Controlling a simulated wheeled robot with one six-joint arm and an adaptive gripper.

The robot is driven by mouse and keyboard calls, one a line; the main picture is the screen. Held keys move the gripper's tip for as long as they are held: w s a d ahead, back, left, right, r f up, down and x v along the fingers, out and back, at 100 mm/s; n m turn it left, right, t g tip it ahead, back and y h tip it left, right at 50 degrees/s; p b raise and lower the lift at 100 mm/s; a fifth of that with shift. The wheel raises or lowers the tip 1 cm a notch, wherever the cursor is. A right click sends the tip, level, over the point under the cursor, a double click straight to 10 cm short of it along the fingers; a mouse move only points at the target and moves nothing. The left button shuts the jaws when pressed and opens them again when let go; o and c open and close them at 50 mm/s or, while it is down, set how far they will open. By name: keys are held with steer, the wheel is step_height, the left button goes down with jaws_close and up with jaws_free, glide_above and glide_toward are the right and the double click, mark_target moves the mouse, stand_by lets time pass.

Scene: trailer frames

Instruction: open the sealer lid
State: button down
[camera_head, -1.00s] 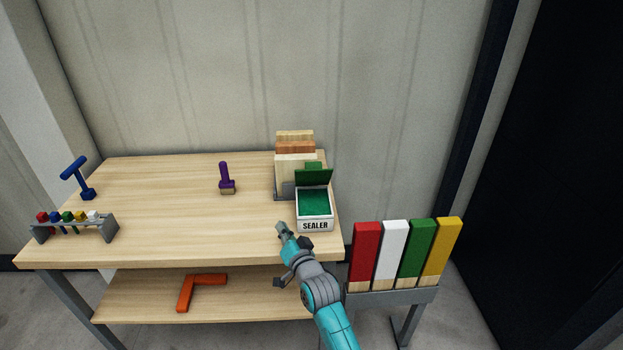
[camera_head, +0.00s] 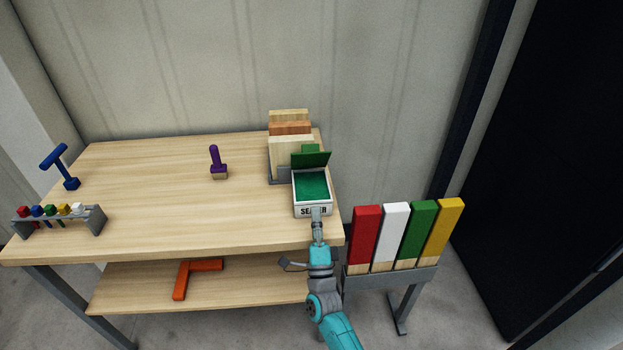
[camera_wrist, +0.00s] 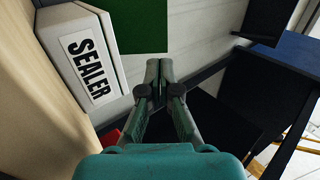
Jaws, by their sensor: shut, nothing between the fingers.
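The sealer (camera_head: 312,210) is a white box with a black "SEALER" label and a green inside, on the right end of the workbench. Its green lid (camera_head: 311,160) stands raised at the back edge, so the box is open. My gripper (camera_head: 317,210) is shut and empty, and in the head view it overlaps the front label. In the wrist view the sealer (camera_wrist: 90,62) is at the upper left, and my gripper (camera_wrist: 159,64) shows beside it with a gap. A green surface (camera_wrist: 142,22), probably the lid, is beyond.
A rack of wooden boards (camera_head: 290,130) stands behind the sealer. A holder with red, white (camera_head: 390,236), green and yellow blocks is at the right of the bench. A purple-handled stamp (camera_head: 216,162) and a blue tool (camera_head: 60,166) stand on the bench, whose middle is clear.

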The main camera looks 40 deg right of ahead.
glide_toward(309, 145)
steer(key=x, duration=0.4)
steer(key=shift+w+d, duration=0.1)
steer(key=shift+d, duration=0.1)
stand_by(0.3)
steer(key=shift+w+d+r, duration=0.1)
steer(key=shift+w+r, duration=0.1)
steer(key=x, duration=0.5)
steer(key=shift+w+d, duration=0.1)
steer(key=shift+w, duration=0.1)
